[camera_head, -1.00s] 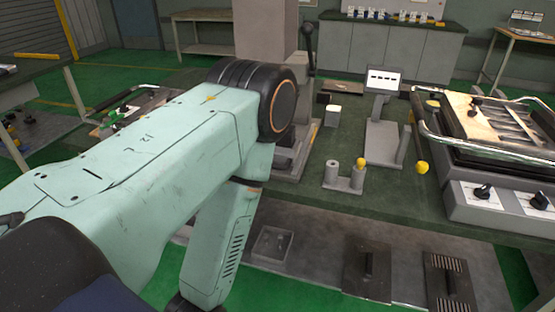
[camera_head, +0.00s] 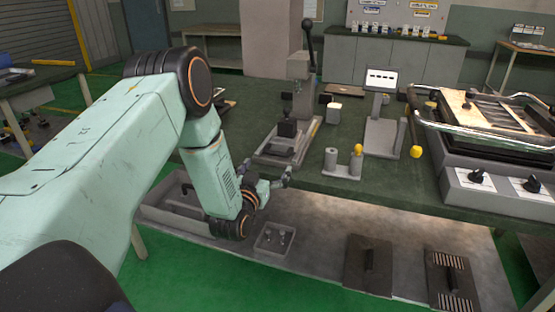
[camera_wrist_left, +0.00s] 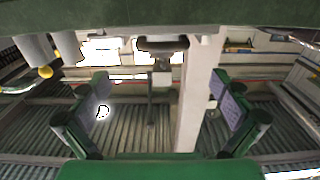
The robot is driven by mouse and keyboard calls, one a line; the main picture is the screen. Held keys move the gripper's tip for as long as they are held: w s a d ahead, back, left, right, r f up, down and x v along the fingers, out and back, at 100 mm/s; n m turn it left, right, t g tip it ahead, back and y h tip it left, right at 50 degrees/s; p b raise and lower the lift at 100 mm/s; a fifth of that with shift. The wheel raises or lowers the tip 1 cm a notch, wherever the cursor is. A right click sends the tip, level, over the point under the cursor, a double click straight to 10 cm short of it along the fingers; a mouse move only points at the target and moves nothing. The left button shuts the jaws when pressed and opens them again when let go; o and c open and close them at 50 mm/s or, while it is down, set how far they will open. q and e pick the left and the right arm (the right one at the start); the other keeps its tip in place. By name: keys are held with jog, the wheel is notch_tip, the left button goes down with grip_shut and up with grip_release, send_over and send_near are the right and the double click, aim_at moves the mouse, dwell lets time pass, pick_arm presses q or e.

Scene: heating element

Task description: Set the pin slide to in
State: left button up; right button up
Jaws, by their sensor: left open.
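A small grey fixture (camera_head: 342,170) with two upright posts stands near the front edge of the green bench. One post carries a yellow knob (camera_head: 357,149); this looks like the pin slide, but I cannot be sure, nor tell its setting. In the left wrist view, grey posts and the yellow knob (camera_wrist_left: 45,72) show at the upper left, upside down. My left gripper (camera_head: 276,183) is just in front of the bench edge, left of the fixture and apart from it. In the left wrist view, its fingers (camera_wrist_left: 160,122) are spread wide with nothing between them.
A lever press (camera_head: 300,85) stands behind my left gripper. A grey stand (camera_head: 382,130) is right of the fixture, beside a yellow-tipped lever (camera_head: 415,152). A framed heater unit (camera_head: 490,130) fills the right. Below lie a small tray (camera_head: 274,239) and dark handled plates (camera_head: 369,265).

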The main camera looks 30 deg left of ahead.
aim_at(275, 154)
pick_arm(q)
jog(key=b+x, duration=0.1)
jog(key=x, duration=0.6)
jog(key=shift+a+f, duration=0.15)
jog(key=shift+w+a+f+b, duration=0.15)
jog(key=shift+w+a+b, duration=0.15)
jog(key=shift+w, duration=0.3)
jog(key=shift+s+d, duration=0.1)
jog(key=shift+d, duration=0.1)
jog(key=shift+c, duration=1.2)
jog(key=shift+a, duration=0.1)
jog(key=c, duration=1.4)
